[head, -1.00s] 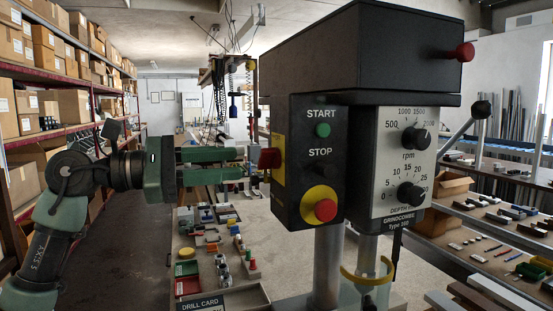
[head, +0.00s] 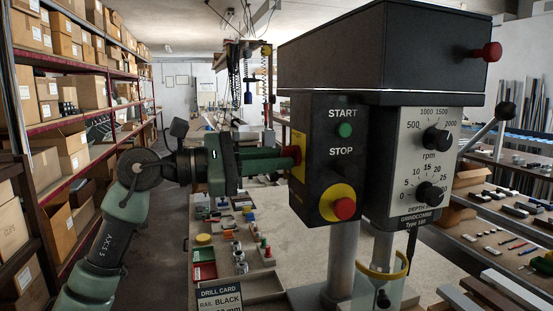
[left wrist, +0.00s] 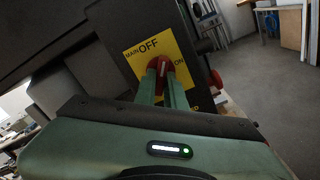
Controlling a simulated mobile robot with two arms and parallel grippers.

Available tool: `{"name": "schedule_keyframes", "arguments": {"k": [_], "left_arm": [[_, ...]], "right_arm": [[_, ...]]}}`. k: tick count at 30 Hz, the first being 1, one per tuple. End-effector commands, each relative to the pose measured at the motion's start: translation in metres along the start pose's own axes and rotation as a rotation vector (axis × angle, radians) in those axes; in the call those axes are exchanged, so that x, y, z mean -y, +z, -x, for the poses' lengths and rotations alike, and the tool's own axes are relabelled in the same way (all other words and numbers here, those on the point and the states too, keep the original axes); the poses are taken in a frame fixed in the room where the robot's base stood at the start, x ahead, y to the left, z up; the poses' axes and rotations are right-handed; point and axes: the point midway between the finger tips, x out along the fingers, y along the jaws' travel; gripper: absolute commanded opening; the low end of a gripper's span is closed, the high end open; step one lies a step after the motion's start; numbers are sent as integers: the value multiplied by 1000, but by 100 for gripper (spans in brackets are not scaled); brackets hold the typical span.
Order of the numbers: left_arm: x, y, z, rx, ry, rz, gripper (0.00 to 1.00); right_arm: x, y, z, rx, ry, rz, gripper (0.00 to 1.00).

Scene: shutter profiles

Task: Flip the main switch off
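The main switch is a red rotary knob on a yellow plate on the side of the black control box. In the left wrist view the knob (left wrist: 162,66) sits between my fingertips, and the plate (left wrist: 178,46) reads MAIN, OFF at the top and ON at the right. A pale mark on the knob points roughly up toward OFF. In the head view the knob (head: 292,153) shows at the box's left edge, partly covered by my fingers. My left gripper (head: 284,161) is shut on it, its fingers close on both sides. My right gripper is in neither view.
The drill press (head: 385,50) fills the right, with a green START button (head: 345,130) and a red stop button (head: 344,208) on its box. Small parts and a drill card (head: 219,298) lie on the bench below. Shelves of boxes stand left.

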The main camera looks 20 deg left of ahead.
Motion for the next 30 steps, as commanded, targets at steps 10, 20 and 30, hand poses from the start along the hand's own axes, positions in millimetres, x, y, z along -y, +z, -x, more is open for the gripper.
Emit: {"name": "schedule_keyframes", "arguments": {"k": [10, 20, 30], "left_arm": [[0, 0, 0, 0, 2, 53, 0], [1, 1, 0, 0, 1, 274, 0], [1, 2, 1, 2, 2, 509, 0]], "right_arm": [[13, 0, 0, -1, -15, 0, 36], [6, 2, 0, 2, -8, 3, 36], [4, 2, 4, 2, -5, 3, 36]]}}
